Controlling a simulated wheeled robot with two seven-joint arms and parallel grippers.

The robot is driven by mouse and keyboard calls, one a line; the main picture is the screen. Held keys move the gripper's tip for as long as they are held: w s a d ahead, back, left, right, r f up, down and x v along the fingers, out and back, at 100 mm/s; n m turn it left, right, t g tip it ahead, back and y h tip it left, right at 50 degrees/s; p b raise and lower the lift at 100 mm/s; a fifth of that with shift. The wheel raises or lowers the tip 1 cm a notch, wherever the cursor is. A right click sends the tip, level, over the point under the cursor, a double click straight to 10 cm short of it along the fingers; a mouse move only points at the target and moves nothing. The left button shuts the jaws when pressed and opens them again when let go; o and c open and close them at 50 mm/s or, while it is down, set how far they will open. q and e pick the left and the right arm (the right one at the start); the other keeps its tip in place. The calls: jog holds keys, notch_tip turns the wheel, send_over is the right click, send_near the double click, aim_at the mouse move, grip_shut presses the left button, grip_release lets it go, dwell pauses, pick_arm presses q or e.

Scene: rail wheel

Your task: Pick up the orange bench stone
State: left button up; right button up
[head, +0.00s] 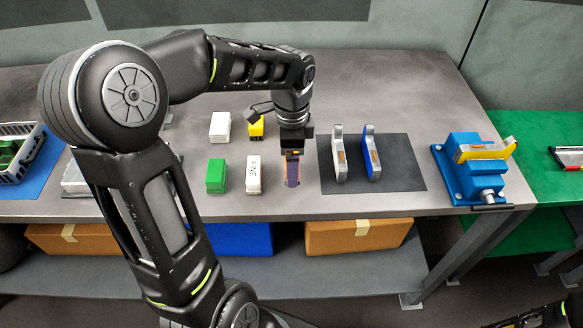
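My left gripper (292,168) points down at the bench, right of the stone labelled "FINE". A narrow strip of orange and purple shows at its fingertips. This may be the orange bench stone, mostly hidden by the gripper. I cannot tell whether the fingers are closed on it or around it, or whether it is off the bench. Only a dark part of my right arm shows in the lower right corner; its gripper does not show.
Nearby stand a white block (220,126), a yellow block (256,128), a green block (216,176) and the white "FINE" stone (254,175). Right are two upright grey and blue-backed tools on a dark mat (403,165) and a blue vise (470,170). Boxes sit on the lower shelf.

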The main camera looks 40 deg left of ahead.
pick_arm(q)
notch_tip(320, 180, up, 7)
jog(key=shift+f+b, duration=0.1)
jog(key=shift+b, duration=0.25)
dwell(0.3)
